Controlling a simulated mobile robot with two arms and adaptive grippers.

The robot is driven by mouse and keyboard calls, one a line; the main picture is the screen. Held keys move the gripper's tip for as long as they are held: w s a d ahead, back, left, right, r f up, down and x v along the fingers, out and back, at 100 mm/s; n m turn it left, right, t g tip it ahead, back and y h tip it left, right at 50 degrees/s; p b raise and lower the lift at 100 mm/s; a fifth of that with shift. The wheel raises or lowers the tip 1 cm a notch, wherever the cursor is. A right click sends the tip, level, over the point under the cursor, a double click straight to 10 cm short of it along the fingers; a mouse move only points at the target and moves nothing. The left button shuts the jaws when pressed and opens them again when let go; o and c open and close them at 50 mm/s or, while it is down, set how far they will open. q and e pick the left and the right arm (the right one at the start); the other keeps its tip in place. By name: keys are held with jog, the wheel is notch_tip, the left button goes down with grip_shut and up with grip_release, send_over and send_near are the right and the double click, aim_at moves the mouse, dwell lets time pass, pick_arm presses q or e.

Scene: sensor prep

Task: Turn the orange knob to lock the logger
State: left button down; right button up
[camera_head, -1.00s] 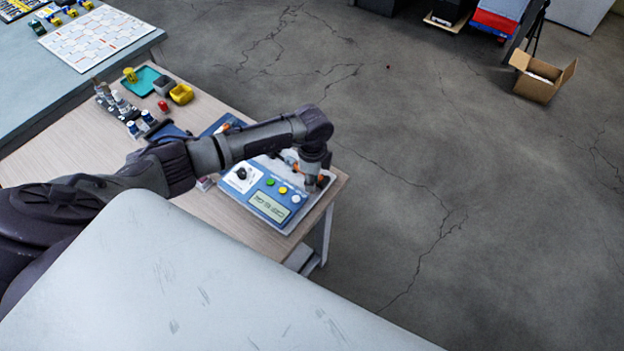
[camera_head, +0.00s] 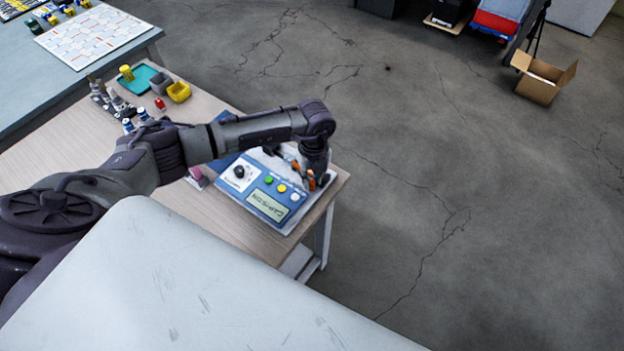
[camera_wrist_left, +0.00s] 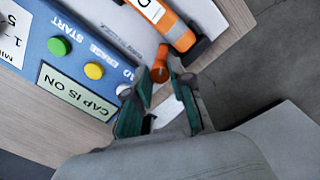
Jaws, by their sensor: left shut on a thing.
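The orange logger (camera_wrist_left: 163,20) lies in the device beside the knob, partly out of frame. In the head view, my left gripper (camera_head: 305,178) points down at the right side of the device (camera_head: 232,186), and its arm hides part of it. My right gripper is not in view.
A teal tray (camera_head: 138,84) and a yellow bin (camera_head: 179,92) stand further back.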

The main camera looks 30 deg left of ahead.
aim_at(314, 182)
pick_arm(q)
jog(key=m+b, duration=0.1)
jog(key=m, duration=0.2)
jog(key=shift+m+b, duration=0.95)
jog(key=shift+m, duration=0.65)
jog(key=shift+r, duration=0.1)
jog(key=shift+w, duration=0.1)
jog(key=c, duration=1)
grip_release()
notch_tip(314, 182, up, 12)
jog(key=shift+d, duration=0.15)
